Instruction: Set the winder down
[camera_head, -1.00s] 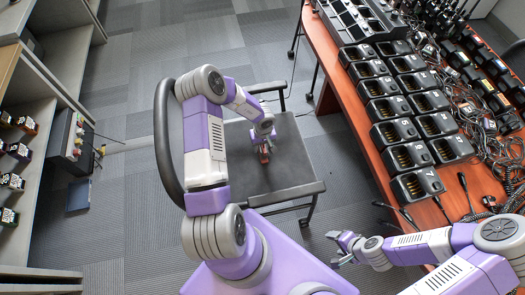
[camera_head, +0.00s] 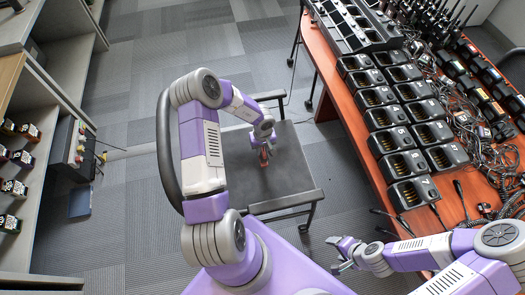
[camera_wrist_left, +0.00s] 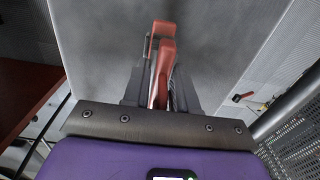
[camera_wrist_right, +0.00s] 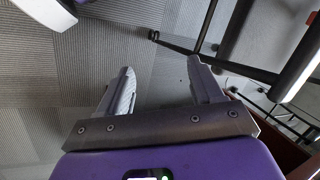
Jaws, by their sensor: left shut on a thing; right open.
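The winder shows as a small red tool (camera_wrist_left: 161,65) in the left wrist view, held between the fingers of my left gripper (camera_wrist_left: 157,88). In the head view the red piece (camera_head: 264,158) hangs below my left gripper (camera_head: 264,145), over the seat of a dark grey chair (camera_head: 285,185). I cannot tell whether the tool touches the seat. My right gripper (camera_head: 342,252) is open and empty, beside the table's left side; its spread fingers also show in the right wrist view (camera_wrist_right: 160,92).
A wooden table (camera_head: 455,195) with rows of black chargers (camera_head: 410,163), radios and tangled cables stands at the right. A shelf (camera_head: 40,185) with small boxed items and a grey box (camera_head: 70,147) stand at the left. Most of the chair seat is bare.

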